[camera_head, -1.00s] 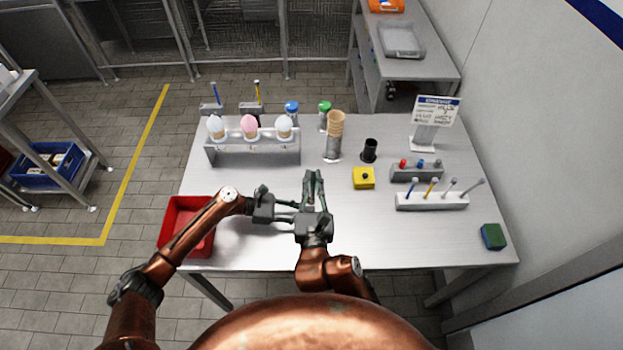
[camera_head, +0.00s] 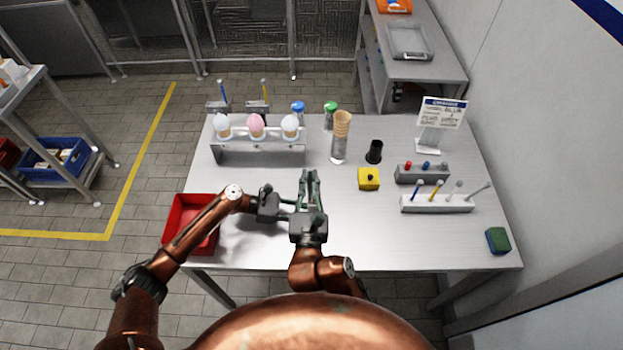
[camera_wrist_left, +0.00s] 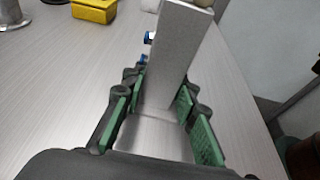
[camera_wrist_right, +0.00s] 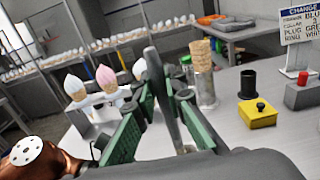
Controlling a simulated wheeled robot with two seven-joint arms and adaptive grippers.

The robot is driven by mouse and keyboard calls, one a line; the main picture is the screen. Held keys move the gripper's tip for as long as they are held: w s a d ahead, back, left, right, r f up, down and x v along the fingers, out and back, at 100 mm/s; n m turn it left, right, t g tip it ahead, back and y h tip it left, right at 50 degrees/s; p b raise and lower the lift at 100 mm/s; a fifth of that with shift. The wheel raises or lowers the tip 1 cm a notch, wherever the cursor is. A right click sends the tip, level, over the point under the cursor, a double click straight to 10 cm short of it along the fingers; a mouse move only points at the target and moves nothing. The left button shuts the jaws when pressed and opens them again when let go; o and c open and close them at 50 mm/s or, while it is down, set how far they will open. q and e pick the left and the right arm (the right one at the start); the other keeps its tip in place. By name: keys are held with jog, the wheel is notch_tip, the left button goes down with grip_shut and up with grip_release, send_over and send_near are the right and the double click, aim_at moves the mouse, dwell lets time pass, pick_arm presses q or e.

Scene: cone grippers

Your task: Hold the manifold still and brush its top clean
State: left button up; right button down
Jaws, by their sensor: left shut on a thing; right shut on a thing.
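My left gripper (camera_head: 286,212) reaches in from the left over the front of the table and is shut. In the left wrist view a plain grey metal bar or block (camera_wrist_left: 178,52), which looks like the manifold, stands between its green pads. My right gripper (camera_head: 309,182) is beside it, pointing toward the back of the table, and is shut. In the right wrist view a thin grey upright piece (camera_wrist_right: 164,95), apparently the brush, is between its pads. Bristles cannot be made out. My right gripper and wrist partly hide the left fingertips and the held block in the head view.
A red bin (camera_head: 180,216) is at the table's left front. A rack (camera_head: 262,157) with cone-shaped pieces stands behind. A yellow box (camera_head: 368,182), black cup (camera_head: 374,150) and white tool holder (camera_head: 436,206) are to the right.

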jog(key=shift+d, duration=0.15)
jog(key=shift+d, duration=0.95)
jog(key=shift+r, duration=0.1)
jog(key=shift+a, duration=0.1)
jog(key=shift+a, duration=1)
jog(key=shift+d, duration=0.15)
jog(key=shift+d+f, duration=0.2)
jog(key=shift+d, duration=0.8)
jog(key=shift+w+a+r, duration=0.1)
jog(key=shift+w+a, duration=0.7)
jog(key=shift+a, duration=0.3)
